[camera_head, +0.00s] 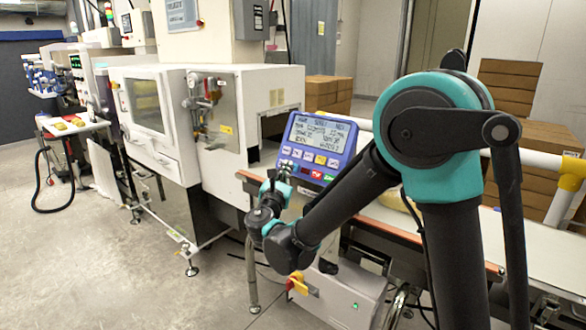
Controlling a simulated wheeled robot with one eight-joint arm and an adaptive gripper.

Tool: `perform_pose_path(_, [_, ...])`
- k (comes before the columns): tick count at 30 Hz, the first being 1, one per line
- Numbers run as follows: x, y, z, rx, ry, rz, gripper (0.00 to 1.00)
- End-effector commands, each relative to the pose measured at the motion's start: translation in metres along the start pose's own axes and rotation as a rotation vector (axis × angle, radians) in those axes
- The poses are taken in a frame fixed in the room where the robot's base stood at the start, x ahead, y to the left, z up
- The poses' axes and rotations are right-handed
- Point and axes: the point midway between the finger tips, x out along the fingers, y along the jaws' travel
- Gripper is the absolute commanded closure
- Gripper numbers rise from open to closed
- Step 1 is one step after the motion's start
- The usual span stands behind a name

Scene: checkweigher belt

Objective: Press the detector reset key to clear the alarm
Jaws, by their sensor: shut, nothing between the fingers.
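A blue control panel (341,139) with a lit grey display (318,133) faces me at the middle of the view, above the near edge of the belt. Below its display are rows of small keys, including a yellow key (320,160), a red key (316,174) and a green key (328,178). The labels are too small to tell which is the reset key. My gripper (283,172) is shut and empty, pointing up at the panel's lower left corner. It hides part of that corner; I cannot tell whether it touches.
The conveyor belt (385,214) runs from the white machine housing (235,140) to the right. My arm hides part of it. A white box with a red-yellow switch (298,284) sits below. Cartons (508,88) are stacked behind.

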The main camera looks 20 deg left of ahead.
Motion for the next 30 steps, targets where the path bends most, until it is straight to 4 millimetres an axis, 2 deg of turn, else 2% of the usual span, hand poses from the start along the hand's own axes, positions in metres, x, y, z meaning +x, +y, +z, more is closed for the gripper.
perform_pose_path(14, [-0.004, 0.003, 0.003, 0.0, 0.0, 0.001, 1.0])
perform_pose_path(30, [-0.035, 0.026, 0.026, -0.001, 0.0, 0.001, 1.0])
